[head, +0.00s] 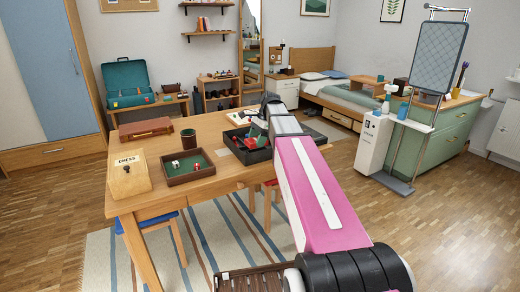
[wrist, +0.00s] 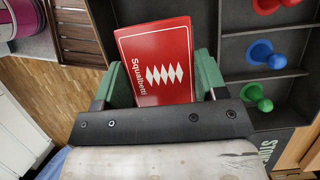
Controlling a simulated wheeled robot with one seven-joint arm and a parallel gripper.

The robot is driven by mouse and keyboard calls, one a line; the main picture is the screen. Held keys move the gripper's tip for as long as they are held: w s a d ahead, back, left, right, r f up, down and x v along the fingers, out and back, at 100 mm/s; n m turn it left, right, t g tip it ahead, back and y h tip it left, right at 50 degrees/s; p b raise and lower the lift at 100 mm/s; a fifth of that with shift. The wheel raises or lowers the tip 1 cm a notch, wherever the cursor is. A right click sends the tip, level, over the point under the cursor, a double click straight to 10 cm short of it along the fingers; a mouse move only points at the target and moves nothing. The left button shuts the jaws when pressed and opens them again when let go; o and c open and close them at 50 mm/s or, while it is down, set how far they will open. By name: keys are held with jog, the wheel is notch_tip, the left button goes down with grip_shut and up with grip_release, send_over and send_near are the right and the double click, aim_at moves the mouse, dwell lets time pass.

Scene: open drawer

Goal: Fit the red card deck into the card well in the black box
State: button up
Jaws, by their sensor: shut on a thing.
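The red card deck (wrist: 155,60), printed with white diamonds and lettering, is held between the green finger pads of my gripper (wrist: 161,72) in the wrist view. The deck looks slightly turned relative to the fingers. The black box (wrist: 274,77) lies at the right of that view, with divided compartments. The deck is by the box's left part, and its height over the box cannot be told. The card well is not clearly visible; the deck and gripper may cover it. In the head view my gripper (head: 256,134) is at the black box (head: 258,157) on the table, partly hidden by my arm.
Red (wrist: 278,4), blue (wrist: 265,54) and green (wrist: 256,96) pawns lie in the box's compartments. On the wooden table (head: 215,130) are a brown tray with dice (head: 188,178), a chess box (head: 128,176), a dark cup (head: 188,138) and a brown case (head: 146,129).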

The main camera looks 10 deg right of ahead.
jog(key=shift+w+d+f, duration=0.55)
jog(key=shift+d+f, duration=0.1)
jog(key=shift+d, duration=0.15)
notch_tip(320, 180, down, 3)
jog(key=shift+f, duration=0.2)
jog(key=shift+s+f, duration=0.15)
jog(key=shift+f, duration=0.2)
jog(key=shift+s+f, duration=0.25)
jog(key=shift+f, duration=0.3)
jog(key=o, duration=0.8)
jog(key=shift+s, duration=0.1)
jog(key=shift+o, duration=0.2)
jog(key=shift+r, duration=0.55)
jog(key=shift+o, duration=0.5)
jog(key=w+v, duration=0.1)
jog(key=v, duration=1.1)
